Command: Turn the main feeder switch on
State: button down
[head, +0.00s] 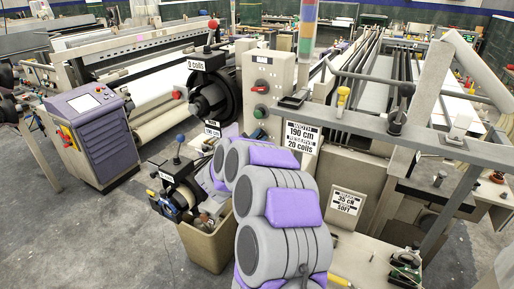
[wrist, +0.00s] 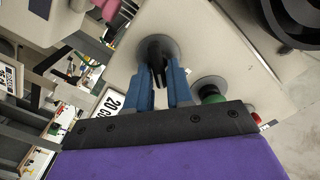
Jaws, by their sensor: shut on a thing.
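The switch is a black rotary knob (wrist: 156,48) on a round grey base, set on a pale panel (wrist: 210,40) in the wrist view. My gripper (wrist: 160,78) has its two blue fingers on either side of the knob's raised handle and is shut on it. The handle points roughly along the fingers in the picture. A green button (wrist: 211,92) and a red one (wrist: 251,115) sit beside it in a line.
A sign reading 20 coils (head: 301,136) stands right of the box. A dark round feeder drum (head: 212,98) is left of it. A tan bin (head: 207,245) stands below by my arm. Grey floor (head: 80,235) is clear at the lower left.

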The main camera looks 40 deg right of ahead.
jog(key=m+b, duration=0.4)
jog(key=b, duration=0.1)
jog(key=f+m+b, duration=0.1)
jog(key=m+b, duration=0.4)
jog(key=shift+s+d+f, duration=0.1)
jog(key=shift+s+f, duration=0.1)
jog(key=shift+m, duration=0.3)
jog(key=c, duration=1.2)
grip_release()
jog(key=shift+o, duration=0.2)
jog(key=shift+r, duration=0.1)
jog(key=p+v, duration=0.1)
jog(key=v, duration=1.6)
jog(key=shift+a+p, duration=0.2)
jog(key=shift+p, duration=0.2)
